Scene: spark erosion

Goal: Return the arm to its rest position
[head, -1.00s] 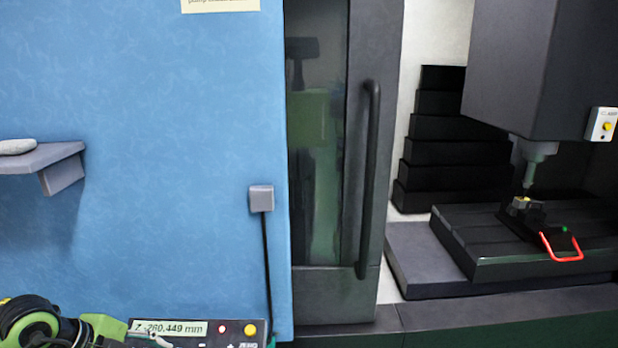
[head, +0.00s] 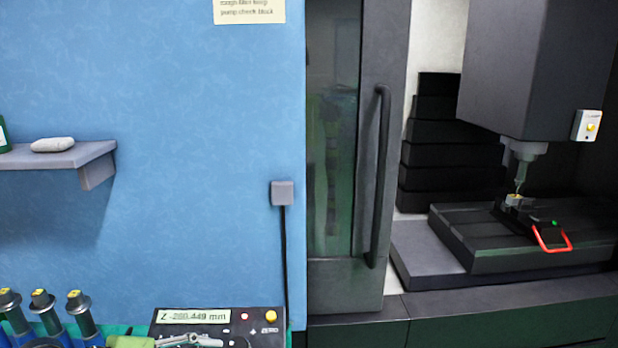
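The tip of my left arm shows at the bottom edge of the head view, left of centre. Its green part (head: 130,342) and the grey linkage of my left gripper (head: 192,339) overlap the lower edge of the readout panel (head: 245,318). The gripper is cut off by the picture edge, so I cannot tell whether it is open or shut, or whether it holds anything. My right gripper is not in view.
Several dark tool holders with yellow tops (head: 42,303) stand at the lower left. A shelf (head: 95,160) bears a pale stone-like piece (head: 53,145). The machine door (head: 335,285) has a long handle (head: 382,175). A red handle (head: 552,249) lies on the machine table (head: 480,262).

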